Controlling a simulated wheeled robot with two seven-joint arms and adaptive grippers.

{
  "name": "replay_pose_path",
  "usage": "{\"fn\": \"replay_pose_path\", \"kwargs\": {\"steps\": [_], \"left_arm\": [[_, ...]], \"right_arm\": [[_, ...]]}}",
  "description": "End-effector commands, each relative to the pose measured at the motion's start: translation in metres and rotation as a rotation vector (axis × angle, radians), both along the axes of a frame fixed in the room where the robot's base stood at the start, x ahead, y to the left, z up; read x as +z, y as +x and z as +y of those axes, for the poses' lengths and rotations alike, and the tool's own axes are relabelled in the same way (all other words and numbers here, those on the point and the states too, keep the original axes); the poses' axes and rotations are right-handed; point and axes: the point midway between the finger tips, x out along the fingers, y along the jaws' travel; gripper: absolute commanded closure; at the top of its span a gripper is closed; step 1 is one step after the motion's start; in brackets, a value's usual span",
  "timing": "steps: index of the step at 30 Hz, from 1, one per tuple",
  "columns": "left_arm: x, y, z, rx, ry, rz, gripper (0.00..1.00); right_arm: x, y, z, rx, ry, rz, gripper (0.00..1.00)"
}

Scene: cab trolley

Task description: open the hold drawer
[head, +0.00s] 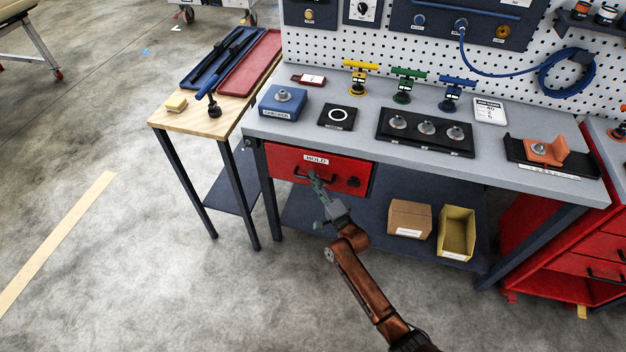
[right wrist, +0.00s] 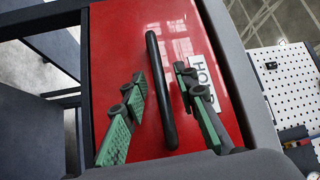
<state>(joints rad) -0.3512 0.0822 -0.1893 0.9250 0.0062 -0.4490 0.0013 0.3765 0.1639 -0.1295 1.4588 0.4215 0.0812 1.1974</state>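The red hold drawer (head: 285,163), with a white HOLD label (head: 316,159), sits under the left end of the grey workbench and looks shut. Its black handle (head: 301,177) is partly covered by my right gripper (head: 315,180) in the head view. In the right wrist view, the long black handle (right wrist: 160,90) runs between the two green-padded fingers of my open right gripper (right wrist: 160,82), with a gap on each side. The drawer's red front (right wrist: 115,50) is behind it. My left gripper is out of view.
A cardboard box (head: 409,218) and a yellow bin (head: 456,232) stand on the lower shelf. A wooden side table (head: 190,121) adjoins on the left. The floor in front is clear.

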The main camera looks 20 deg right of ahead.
Motion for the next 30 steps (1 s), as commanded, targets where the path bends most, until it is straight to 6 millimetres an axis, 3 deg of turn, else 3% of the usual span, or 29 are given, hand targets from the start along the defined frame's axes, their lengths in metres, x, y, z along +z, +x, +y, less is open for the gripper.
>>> {"fn": "replay_pose_path", "kwargs": {"steps": [11, 23, 30], "left_arm": [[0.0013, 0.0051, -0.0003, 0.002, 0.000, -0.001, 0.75], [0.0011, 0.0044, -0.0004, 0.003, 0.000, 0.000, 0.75], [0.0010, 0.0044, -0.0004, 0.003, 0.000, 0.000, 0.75]], "right_arm": [[0.0010, 0.0068, 0.0016, 0.000, -0.001, 0.001, 0.73], [0.0007, 0.0065, 0.0016, 0.000, -0.002, 0.001, 1.00], [0.0005, 0.0065, 0.0016, 0.001, -0.002, 0.001, 1.00]]}}
